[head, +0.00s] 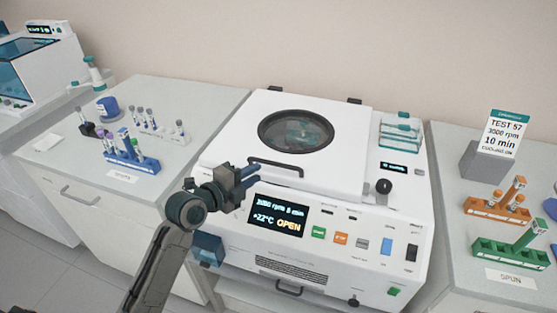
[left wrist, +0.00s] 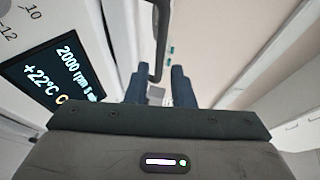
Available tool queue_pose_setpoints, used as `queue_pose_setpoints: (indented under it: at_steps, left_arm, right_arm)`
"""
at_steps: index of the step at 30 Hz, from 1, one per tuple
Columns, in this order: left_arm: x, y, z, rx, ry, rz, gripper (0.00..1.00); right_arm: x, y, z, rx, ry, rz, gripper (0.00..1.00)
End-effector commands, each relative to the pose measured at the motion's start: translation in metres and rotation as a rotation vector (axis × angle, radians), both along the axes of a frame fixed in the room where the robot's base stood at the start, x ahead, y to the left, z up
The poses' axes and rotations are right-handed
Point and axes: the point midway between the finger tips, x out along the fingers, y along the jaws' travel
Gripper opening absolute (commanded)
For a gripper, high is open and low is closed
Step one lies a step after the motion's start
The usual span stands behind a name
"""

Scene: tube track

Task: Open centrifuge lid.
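The white centrifuge (head: 330,190) stands in the middle of the head view. Its lid (head: 352,112), with a round dark window (head: 296,131), is down. A dark bar handle (head: 277,167) runs along the lid's front edge; it also shows in the left wrist view (left wrist: 161,40), ahead of the fingertips. The display (head: 277,215) reads +22°C and OPEN. My left gripper (head: 250,178) is at the handle's left end, above the display. Its two blue fingers (left wrist: 159,80) are apart with nothing gripped between them. I cannot tell whether they touch the handle. My right gripper is out of view.
A teal rack (head: 400,132) and a black knob (head: 384,186) are at the centrifuge's right. The left bench holds a blue tube rack (head: 140,162). The right bench holds an orange rack (head: 497,209), a green rack (head: 508,254) and a sign (head: 502,133).

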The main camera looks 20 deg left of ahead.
Motion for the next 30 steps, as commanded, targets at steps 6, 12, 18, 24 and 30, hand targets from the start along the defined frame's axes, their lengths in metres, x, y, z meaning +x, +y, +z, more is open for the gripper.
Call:
queue_pose_setpoints:
  at_steps: [6, 12, 18, 24, 30]
  left_arm:
    - [0.031, -0.015, -0.002, -0.008, 0.003, 0.002, 0.22]
    - [0.065, -0.030, -0.010, -0.006, 0.004, 0.001, 0.22]
    - [0.085, -0.040, -0.016, -0.005, 0.003, 0.001, 0.22]
    - [0.091, -0.043, -0.020, -0.003, 0.003, 0.001, 0.22]
    - [0.091, -0.043, -0.020, -0.003, 0.003, 0.002, 0.22]
  right_arm:
    - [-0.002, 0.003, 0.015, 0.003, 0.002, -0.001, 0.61]
    - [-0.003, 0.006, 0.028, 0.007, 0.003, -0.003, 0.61]
    - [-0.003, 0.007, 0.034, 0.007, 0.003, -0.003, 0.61]
    - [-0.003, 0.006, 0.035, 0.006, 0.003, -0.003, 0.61]
    - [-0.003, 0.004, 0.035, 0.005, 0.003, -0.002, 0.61]
